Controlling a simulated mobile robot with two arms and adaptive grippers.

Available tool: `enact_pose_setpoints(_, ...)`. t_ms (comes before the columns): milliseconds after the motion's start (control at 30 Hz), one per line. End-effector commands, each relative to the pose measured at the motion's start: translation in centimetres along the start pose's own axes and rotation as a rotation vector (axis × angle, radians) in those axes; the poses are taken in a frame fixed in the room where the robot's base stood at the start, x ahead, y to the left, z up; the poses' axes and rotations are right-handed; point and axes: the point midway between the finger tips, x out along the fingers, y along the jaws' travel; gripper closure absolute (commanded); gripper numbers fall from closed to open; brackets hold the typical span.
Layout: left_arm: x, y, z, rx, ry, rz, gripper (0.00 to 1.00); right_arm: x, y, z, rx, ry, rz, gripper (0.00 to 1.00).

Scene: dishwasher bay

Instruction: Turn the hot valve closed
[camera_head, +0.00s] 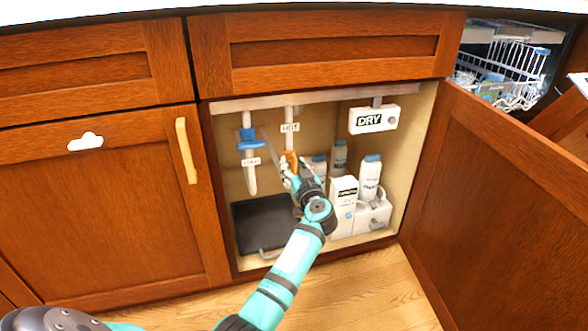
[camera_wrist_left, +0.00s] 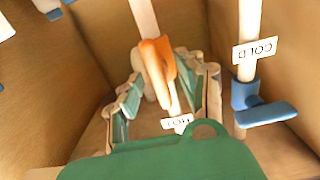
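The hot valve has an orange handle (camera_head: 289,159) on a white vertical pipe labelled HOT (camera_head: 290,127) inside the open cabinet. In the left wrist view the orange handle (camera_wrist_left: 157,60) lies roughly along its pipe, between my fingers. My left gripper (camera_head: 291,176) reaches into the cabinet at the valve and covers part of it. In the wrist view the fingers of my left gripper (camera_wrist_left: 162,85) stand apart, one on each side of the handle, with gaps showing. Contact with the handle is hard to tell. My right gripper is not in view.
The cold valve's blue handle (camera_head: 250,144) is on the pipe to the left. A black tray (camera_head: 263,222) lies below it. White bottles (camera_head: 370,177) and a caddy (camera_head: 374,218) stand right of my arm, under a DRY box (camera_head: 374,119). The cabinet door (camera_head: 500,205) is open on the right.

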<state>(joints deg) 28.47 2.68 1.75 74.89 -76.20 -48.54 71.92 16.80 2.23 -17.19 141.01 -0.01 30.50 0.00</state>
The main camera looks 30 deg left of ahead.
Motion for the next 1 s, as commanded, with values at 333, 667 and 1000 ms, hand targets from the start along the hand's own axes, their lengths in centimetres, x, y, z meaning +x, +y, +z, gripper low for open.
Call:
enact_pose_setpoints(333,0.34,0.01,-0.04,0.000,0.000,0.001,0.64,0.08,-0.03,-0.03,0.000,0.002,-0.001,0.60)
enact_pose_setpoints(667,0.31,0.01,-0.02,0.000,0.000,0.001,1.00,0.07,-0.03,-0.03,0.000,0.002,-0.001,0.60)
enact_pose_setpoints(1000,0.30,0.04,-0.01,0.043,0.000,0.000,1.00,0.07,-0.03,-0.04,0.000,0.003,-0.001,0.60)
